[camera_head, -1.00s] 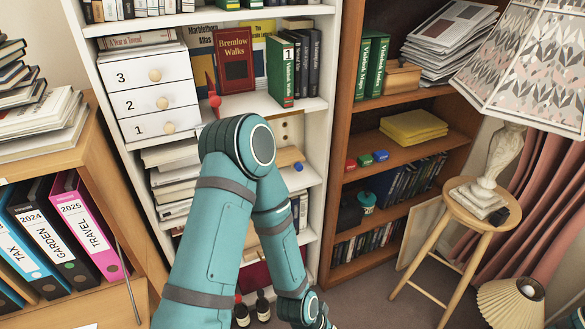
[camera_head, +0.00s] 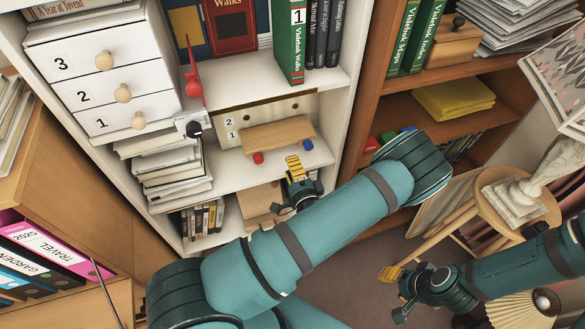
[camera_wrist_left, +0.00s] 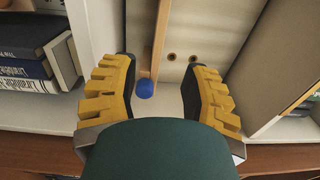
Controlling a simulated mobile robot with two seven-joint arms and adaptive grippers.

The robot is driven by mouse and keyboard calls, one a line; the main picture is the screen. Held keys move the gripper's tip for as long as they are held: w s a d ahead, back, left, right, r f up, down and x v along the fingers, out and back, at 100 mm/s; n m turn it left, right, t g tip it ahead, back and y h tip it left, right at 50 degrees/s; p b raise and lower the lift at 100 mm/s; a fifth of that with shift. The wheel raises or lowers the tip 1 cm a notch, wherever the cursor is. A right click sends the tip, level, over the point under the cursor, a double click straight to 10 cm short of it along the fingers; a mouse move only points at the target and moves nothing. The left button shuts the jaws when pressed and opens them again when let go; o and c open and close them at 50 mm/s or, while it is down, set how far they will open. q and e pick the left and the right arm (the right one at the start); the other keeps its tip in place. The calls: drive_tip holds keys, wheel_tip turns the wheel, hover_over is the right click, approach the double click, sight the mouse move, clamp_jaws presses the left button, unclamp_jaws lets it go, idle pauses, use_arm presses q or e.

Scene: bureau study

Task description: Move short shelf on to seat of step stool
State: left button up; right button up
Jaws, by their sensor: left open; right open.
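A short wooden shelf (camera_head: 265,134) with a red and a blue knob under its front edge sits in the white bookcase, against a panel marked 1 and 2. In the left wrist view, its board (camera_wrist_left: 159,45) is seen edge-on with the blue knob at its end. My left gripper (camera_head: 294,172) is open just in front of and below the shelf's right end. In the left wrist view its fingers (camera_wrist_left: 160,78) spread either side of the board and blue knob, without gripping. My right gripper (camera_head: 394,290) is open and empty at lower right. No step stool is clearly recognisable.
White numbered drawers (camera_head: 100,70) and stacked books (camera_head: 175,177) stand left of the shelf. A brown bookcase (camera_head: 350,130) stands to the right. Some carpet (camera_head: 345,285) is clear.

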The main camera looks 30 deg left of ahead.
sight(282, 146)
use_arm(q)
drive_tip(key=x, duration=0.8)
drive_tip(key=shift+w+a+b, duration=0.1)
drive_tip(key=shift+a+b, duration=0.2)
drive_tip(key=shift+b, duration=0.1)
drive_tip(key=shift+x, duration=1)
drive_tip(key=shift+o, duration=0.3)
clamp_jaws()
drive_tip(key=shift+r, duration=0.15)
drive_tip(key=shift+r+p, duration=0.85)
drive_tip(key=shift+r, duration=0.8)
